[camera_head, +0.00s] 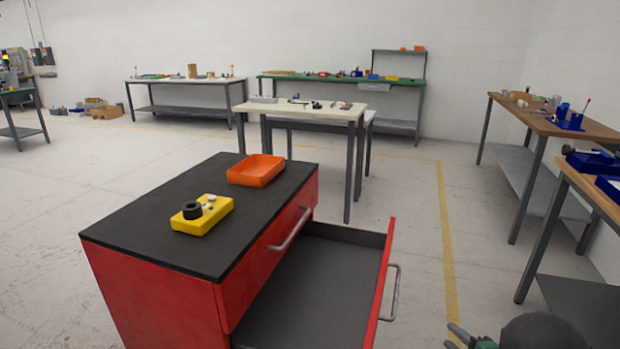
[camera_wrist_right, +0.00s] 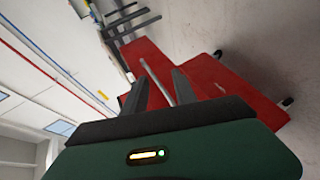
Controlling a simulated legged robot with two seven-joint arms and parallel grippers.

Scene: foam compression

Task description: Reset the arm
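My right gripper (camera_head: 468,338) shows only in part at the bottom right edge of the head view, to the right of the open drawer and apart from it. In the right wrist view its two dark fingers (camera_wrist_right: 159,90) stand apart with nothing between them, so it is open and empty. The red cabinet (camera_wrist_right: 150,60) shows tilted beyond the fingers. My left gripper is not in view.
An orange tray (camera_head: 256,170) and a yellow block (camera_head: 203,215) with a black ring and small pale parts sit on the cabinet top. A white table (camera_head: 300,112) stands behind. Wooden benches (camera_head: 545,118) line the right. The floor between is clear.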

